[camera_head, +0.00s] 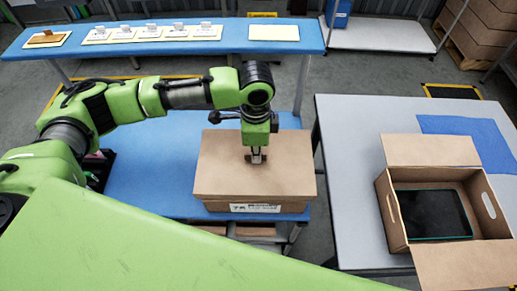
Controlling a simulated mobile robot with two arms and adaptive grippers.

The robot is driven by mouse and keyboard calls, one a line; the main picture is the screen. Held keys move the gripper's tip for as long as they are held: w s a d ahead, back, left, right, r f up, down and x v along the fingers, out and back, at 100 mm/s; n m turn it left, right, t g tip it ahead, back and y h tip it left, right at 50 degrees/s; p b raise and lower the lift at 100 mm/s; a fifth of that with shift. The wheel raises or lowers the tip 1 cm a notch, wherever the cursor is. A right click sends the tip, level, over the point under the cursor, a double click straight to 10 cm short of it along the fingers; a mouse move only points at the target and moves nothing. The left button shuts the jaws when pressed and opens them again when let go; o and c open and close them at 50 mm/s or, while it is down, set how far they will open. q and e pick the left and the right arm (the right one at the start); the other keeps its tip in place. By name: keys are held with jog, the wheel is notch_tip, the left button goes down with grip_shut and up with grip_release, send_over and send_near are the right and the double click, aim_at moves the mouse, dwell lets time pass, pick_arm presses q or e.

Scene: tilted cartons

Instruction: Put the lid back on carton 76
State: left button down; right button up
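A brown carton (215,207) stands on a blue table in the middle of the view. A white label (255,208) with dark print is on its front; the number is too small to read surely. A flat brown lid (220,165) covers the carton's top, its front edge just above the label. Whether it is fully seated cannot be told. My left gripper (257,157) points down at the lid's middle, its fingertips at or very near the surface. A small dark spot shows between the fingers; whether they grip anything is unclear. My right gripper is out of view.
On the grey table (355,170) at right, an open carton (397,215) with flaps out holds a dark flat panel (433,214). A blue mat (480,140) lies behind it. A blue bench (235,38) with several white cards stands at the back.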

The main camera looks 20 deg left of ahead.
pick_arm(q)
jog(key=shift+a+f+b, duration=0.2)
jog(key=shift+f+b, duration=0.2)
jog(key=shift+b, duration=0.05)
jog(key=shift+f+b, duration=0.25)
jog(key=shift+b, duration=0.05)
jog(key=shift+d+f+b, duration=0.25)
jog(key=shift+f+b, duration=0.35)
jog(key=shift+b, duration=0.3)
jog(key=shift+a+f+b, duration=0.1)
jog(key=shift+f+b, duration=0.5)
jog(key=shift+b, duration=0.2)
jog(key=shift+f, duration=1.35)
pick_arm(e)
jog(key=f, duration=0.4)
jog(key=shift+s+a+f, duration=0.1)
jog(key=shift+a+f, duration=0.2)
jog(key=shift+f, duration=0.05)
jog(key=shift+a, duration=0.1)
pick_arm(q)
jog(key=shift+f+p, duration=0.15)
jog(key=shift+p, duration=0.25)
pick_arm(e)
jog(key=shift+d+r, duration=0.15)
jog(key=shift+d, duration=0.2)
